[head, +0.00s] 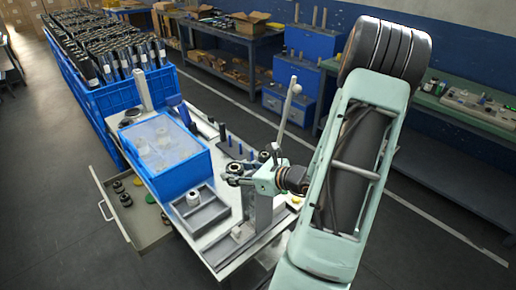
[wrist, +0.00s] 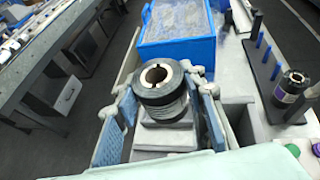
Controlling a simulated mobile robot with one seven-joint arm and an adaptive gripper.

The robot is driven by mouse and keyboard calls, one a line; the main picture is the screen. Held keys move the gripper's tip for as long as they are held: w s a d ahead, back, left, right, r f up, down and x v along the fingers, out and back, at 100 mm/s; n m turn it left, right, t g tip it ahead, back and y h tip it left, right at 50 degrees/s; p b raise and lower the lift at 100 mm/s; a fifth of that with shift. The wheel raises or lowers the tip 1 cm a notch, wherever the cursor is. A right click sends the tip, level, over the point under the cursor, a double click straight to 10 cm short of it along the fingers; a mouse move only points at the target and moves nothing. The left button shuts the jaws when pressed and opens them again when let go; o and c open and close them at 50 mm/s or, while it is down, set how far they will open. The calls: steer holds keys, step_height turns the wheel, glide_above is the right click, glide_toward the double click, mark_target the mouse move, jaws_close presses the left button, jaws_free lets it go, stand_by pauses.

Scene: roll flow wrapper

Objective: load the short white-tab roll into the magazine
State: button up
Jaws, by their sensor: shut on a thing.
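My gripper (wrist: 160,103) has its blue-padded fingers on either side of a dark roll (wrist: 158,103) with a copper-coloured core. The roll is upright, its open end facing up to the wrist camera, above a grey tray (wrist: 150,140). I cannot tell whether it touches the tray. No white tab can be made out on it. In the head view my gripper is over the worktable, partly hidden by my own wrist. A rack with blue posts (wrist: 264,52) stands at the right in the wrist view; I cannot tell whether it is the magazine. Another dark roll (wrist: 292,86) with a purple label stands there.
A blue bin (head: 185,176) with a clear lid is on the table. A grey tray (head: 206,218) holds a white-topped roll (head: 193,197). An open drawer (head: 150,238) with several rolls juts out left. A tall stand (head: 288,110) rises behind my gripper.

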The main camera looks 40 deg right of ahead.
steer(key=s+d+r+m+h, duration=0.2)
steer(key=d+r+h, duration=0.1)
steer(key=d+r, duration=0.3)
step_height(320, 180, down, 6)
steer(key=d+b, duration=0.1)
steer(key=b, duration=0.1)
steer(key=shift+w+b, duration=0.2)
steer(key=shift+b, duration=0.2)
steer(key=shift+f+t+b, duration=0.3)
steer(key=shift+f+b, duration=1.5)
steer(key=shift+b, duration=0.25)
stand_by(0.5)
steer(key=o, duration=1.3)
steer(key=shift+s, duration=0.1)
